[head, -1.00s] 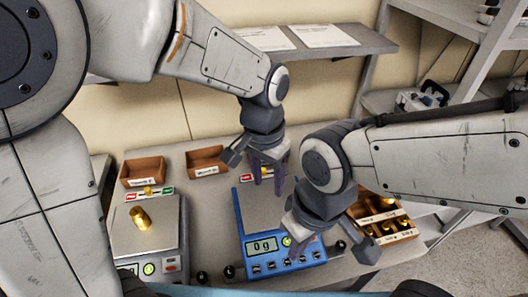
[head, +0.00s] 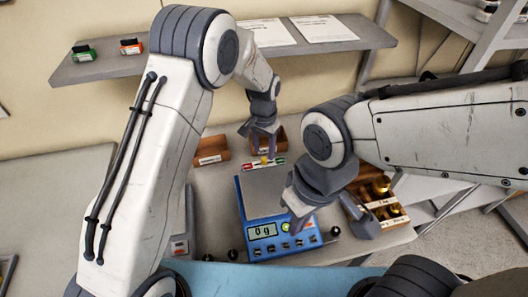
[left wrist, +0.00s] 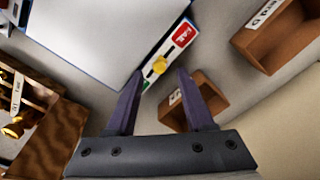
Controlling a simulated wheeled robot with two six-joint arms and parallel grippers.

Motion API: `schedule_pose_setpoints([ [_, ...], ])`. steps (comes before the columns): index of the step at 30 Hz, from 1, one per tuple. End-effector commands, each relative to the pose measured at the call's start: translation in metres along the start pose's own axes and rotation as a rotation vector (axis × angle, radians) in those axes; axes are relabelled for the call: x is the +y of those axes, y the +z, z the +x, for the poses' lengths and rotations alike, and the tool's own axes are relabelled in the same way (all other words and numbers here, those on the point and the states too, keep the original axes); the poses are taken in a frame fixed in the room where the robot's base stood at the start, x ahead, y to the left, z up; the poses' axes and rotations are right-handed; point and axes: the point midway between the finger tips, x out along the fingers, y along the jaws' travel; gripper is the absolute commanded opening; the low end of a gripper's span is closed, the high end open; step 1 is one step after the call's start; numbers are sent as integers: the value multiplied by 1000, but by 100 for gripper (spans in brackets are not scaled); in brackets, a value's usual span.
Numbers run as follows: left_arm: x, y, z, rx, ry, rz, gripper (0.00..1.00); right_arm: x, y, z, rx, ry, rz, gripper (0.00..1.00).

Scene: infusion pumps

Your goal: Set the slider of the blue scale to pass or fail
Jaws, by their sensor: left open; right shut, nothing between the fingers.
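The blue scale (head: 242,204) stands on the table, its display reading 0 g. Its slider strip (head: 250,166) lies behind the weighing plate, with a red end, a green end and a yellow knob (left wrist: 160,65). In the left wrist view, the red end reads FAIL and the knob sits around the middle of the strip. My left gripper (left wrist: 160,76) is open, its fingertips on either side of the knob with gaps; whether they touch the strip I cannot tell. My right gripper (head: 296,224) is shut and empty above the scale's front right, partly covering its buttons.
Brown bins (head: 210,150) stand behind the slider. A wooden box with brass weights (head: 381,185) is right of the scale. A second scale (head: 180,247) at left is mostly hidden by my left arm. A shelf (head: 190,58) hangs along the back wall.

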Motion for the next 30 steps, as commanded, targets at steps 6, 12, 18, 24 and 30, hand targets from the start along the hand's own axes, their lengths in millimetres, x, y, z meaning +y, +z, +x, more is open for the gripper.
schedule_pose_setpoints([
  [6,0,0,23,-2,0,0,53,0,0,-7,0,0,1,0],
  [12,0,0,28,2,0,0,53,-1,0,-7,0,0,1,0],
  [18,0,0,28,2,0,0,30,0,0,-7,0,0,0,0],
  [24,0,0,28,1,0,0,0,0,0,-7,0,0,0,0],
  [30,0,0,27,1,0,0,0,0,0,-7,0,0,0,0],
])
